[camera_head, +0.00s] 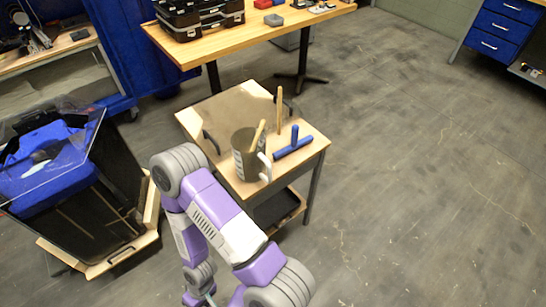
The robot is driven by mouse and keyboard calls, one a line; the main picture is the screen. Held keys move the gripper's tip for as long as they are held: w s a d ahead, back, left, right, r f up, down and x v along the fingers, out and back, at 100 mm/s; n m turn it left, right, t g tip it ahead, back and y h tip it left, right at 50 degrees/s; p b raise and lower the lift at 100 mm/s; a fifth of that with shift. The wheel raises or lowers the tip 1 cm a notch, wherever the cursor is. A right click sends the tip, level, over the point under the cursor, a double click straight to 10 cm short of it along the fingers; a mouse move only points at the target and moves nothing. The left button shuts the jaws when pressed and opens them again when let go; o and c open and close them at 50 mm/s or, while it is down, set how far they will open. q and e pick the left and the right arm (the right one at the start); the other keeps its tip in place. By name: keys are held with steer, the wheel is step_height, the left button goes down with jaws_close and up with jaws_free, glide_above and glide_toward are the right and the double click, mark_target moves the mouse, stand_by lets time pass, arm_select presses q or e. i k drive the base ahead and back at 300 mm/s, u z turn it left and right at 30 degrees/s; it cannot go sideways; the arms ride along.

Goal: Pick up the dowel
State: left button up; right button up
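A thin, light wooden dowel (279,108) stands roughly upright at the right side of the small wooden table (215,112). A second short wooden stick (258,134) leans out of a dark grey mug (243,160) with a pale handle, near the table's front. I cannot tell from its look alone which stick is the named dowel. One purple and grey arm of mine reaches up from the bottom and folds back down in front of the table's left front. Its gripper is not visible at the bottom edge. My other arm is out of view.
A blue T-shaped object (293,148) lies right of the mug. A clear-lidded bin (85,200) stands left. A workbench (240,37) with black cases stands behind. The floor at right is clear.

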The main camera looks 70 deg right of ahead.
mark_target(262, 124)
steer(key=k, duration=0.35)
steer(key=z, duration=0.95)
